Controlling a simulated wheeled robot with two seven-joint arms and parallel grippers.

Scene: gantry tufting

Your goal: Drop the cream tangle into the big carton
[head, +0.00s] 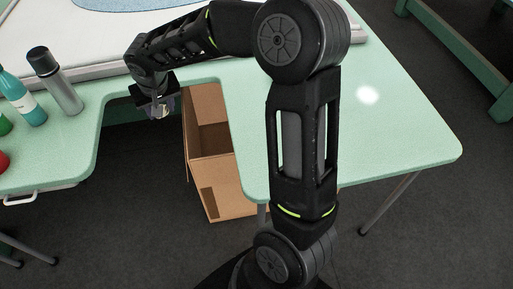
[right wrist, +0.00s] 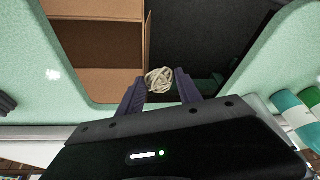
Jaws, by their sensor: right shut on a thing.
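The cream tangle (right wrist: 160,80) is a small bundle of pale yarn between the fingertips of my right gripper (right wrist: 160,90) in the right wrist view. The gripper is shut on it. In the head view my right gripper (head: 160,108) hangs over the table's cut-out, with the tangle hardly visible there. The big carton (head: 222,190) is a tall, open brown box on the floor in the cut-out, just right of the gripper. In the right wrist view the carton (right wrist: 92,8) is at upper left, and the tangle appears by its edge. My left gripper is not in view.
The pale green table (head: 400,135) surrounds the cut-out. A teal bottle (head: 22,100) and a grey bottle (head: 56,82) stand left of the gripper, near red (head: 3,161) and green (head: 4,125) things. A white-framed panel (head: 100,40) lies behind. Dark floor shows around the carton.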

